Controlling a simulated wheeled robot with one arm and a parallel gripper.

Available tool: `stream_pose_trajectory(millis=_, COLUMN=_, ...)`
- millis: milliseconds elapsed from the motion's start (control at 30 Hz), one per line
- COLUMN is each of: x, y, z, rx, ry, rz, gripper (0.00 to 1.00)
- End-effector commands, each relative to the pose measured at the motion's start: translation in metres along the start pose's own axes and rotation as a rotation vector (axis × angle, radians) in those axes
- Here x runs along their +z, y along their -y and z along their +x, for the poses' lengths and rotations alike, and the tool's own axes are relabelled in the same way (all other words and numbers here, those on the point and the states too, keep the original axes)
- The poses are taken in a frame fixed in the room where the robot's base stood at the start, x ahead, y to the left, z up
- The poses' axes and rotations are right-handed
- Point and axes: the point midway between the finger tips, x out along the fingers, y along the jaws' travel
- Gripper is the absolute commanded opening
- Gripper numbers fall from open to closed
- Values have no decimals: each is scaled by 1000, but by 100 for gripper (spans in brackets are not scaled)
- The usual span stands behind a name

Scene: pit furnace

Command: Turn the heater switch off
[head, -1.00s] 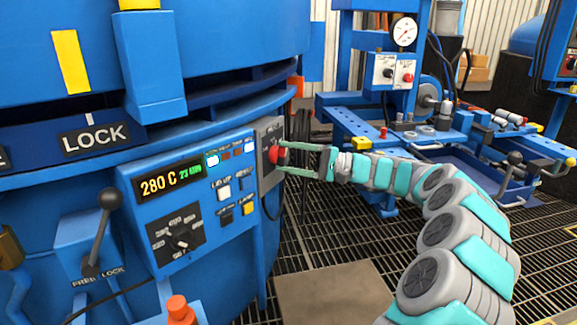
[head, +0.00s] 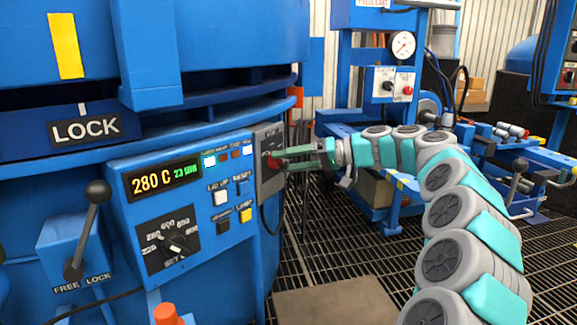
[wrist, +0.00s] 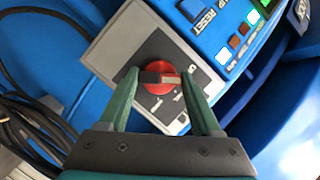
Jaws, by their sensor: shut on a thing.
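The heater switch is a red round knob (head: 273,163) with a dark bar across its face, on a grey plate (head: 268,138) at the right end of the blue control panel. In the wrist view the red knob (wrist: 150,88) sits on a black label whose words I cannot read. My gripper (head: 287,160) has come in from the right and is shut on the knob. In the wrist view one green finger of my gripper (wrist: 160,78) is on each side of the knob.
The panel (head: 207,225) also carries a 280 C display (head: 165,179), a black dial (head: 168,243), buttons and small lamps, one lit green in the wrist view (wrist: 253,17). A lever (head: 90,225) stands at left.

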Motion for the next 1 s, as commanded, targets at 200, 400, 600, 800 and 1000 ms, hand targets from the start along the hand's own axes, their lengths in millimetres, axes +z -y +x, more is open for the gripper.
stream_pose_trajectory(millis=200, x=2, y=1, z=0, rx=50, ry=4, rz=-120, gripper=9)
stream_pose_trajectory(millis=400, x=1, y=1, z=1, rx=77, ry=3, rz=-185, gripper=9)
stream_pose_trajectory(millis=600, x=2, y=1, z=1, rx=88, ry=4, rz=-212, gripper=9)
stream_pose_trajectory(millis=800, x=2, y=0, z=1, rx=90, ry=5, rz=-216, gripper=9)
stream_pose_trajectory(millis=1000, x=2, y=0, z=1, rx=90, ry=5, rz=-215, gripper=66)
